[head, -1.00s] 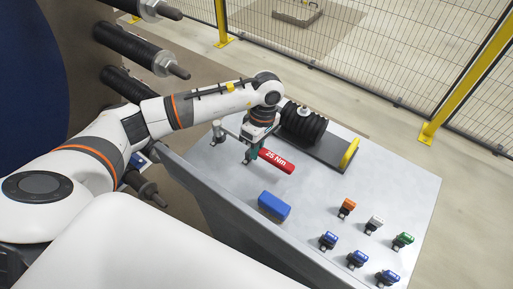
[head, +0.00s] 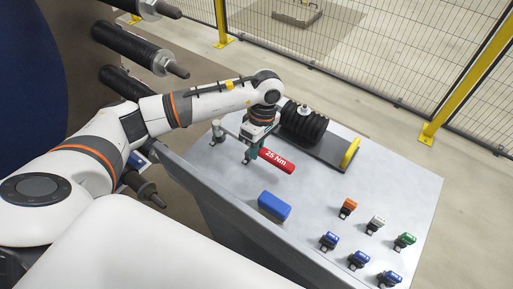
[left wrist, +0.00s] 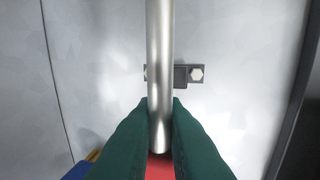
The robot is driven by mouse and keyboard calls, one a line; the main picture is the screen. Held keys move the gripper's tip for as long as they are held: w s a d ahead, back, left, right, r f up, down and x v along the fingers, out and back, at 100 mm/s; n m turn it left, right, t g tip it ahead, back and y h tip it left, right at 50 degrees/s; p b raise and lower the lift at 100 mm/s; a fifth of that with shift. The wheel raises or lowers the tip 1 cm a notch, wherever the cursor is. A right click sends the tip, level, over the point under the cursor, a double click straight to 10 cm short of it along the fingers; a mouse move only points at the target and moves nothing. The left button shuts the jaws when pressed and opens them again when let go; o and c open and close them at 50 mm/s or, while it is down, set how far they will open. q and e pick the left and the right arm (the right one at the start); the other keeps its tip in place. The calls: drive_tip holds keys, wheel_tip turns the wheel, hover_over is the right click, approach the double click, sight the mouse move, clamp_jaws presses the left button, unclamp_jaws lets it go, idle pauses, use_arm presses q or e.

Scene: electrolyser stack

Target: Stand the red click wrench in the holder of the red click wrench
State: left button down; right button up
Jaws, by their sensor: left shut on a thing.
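The red click wrench, its handle (head: 276,161) marked "25 Nm", is held at the far left part of the grey table. My left gripper (head: 251,151) is shut on it. In the left wrist view the green fingers (left wrist: 160,125) close around the lower end of the wrench's silver shaft (left wrist: 160,50), with a bit of red handle below. A small dark bracket with hex bolts (left wrist: 187,75) lies behind the shaft, apart or touching I cannot tell. I cannot make out for sure which fixture is the wrench's holder. My right gripper is not in view.
The grey table (head: 330,245) carries a black ribbed stack (head: 303,124) on a dark base with a yellow end (head: 350,152). A blue box (head: 274,206) and several small coloured-top pieces stand nearer the front. A wire fence is behind. The table's middle is mostly clear.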

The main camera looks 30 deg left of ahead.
use_arm(q)
drive_tip(key=shift+b+x, duration=0.95)
drive_tip(key=shift+w, duration=0.2)
drive_tip(key=c, duration=1.4)
unclamp_jaws()
drive_tip(key=b+v, duration=0.1)
drive_tip(key=v, duration=1.1)
drive_tip(key=shift+b, duration=0.3)
